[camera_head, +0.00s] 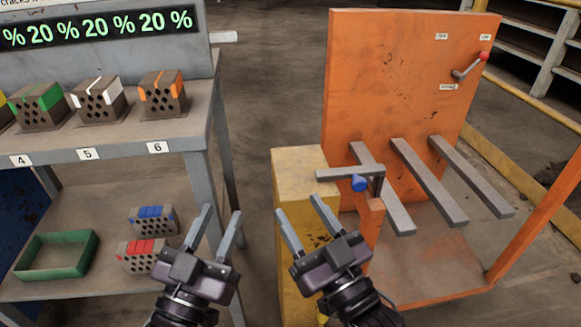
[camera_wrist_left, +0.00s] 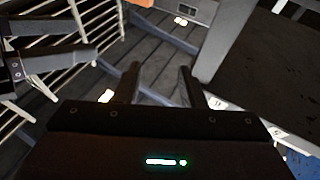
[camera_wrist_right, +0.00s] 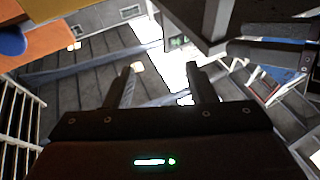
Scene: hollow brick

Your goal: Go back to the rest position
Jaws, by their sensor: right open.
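My left gripper (camera_head: 222,212) is raised in front of the grey shelf, fingers apart and empty. My right gripper (camera_head: 297,205) is raised beside it in front of the yellow block, fingers apart and empty. The left wrist view shows the left fingers (camera_wrist_left: 160,68) with nothing between them. The right wrist view shows the right fingers (camera_wrist_right: 160,70) likewise empty. Hollow bricks with green (camera_head: 38,106), white (camera_head: 100,100) and orange (camera_head: 163,94) markings stand on the shelf top. A blue-marked brick (camera_head: 154,220) and a red-marked brick (camera_head: 142,256) lie on the lower shelf.
The grey shelf (camera_head: 190,142) stands at left, with an empty green tray (camera_head: 54,256) below. At right, an orange stand (camera_head: 390,80) carries several grey bars (camera_head: 430,182) and a red-knobbed lever (camera_head: 470,67). A yellow block (camera_head: 298,170) stands close to my right gripper.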

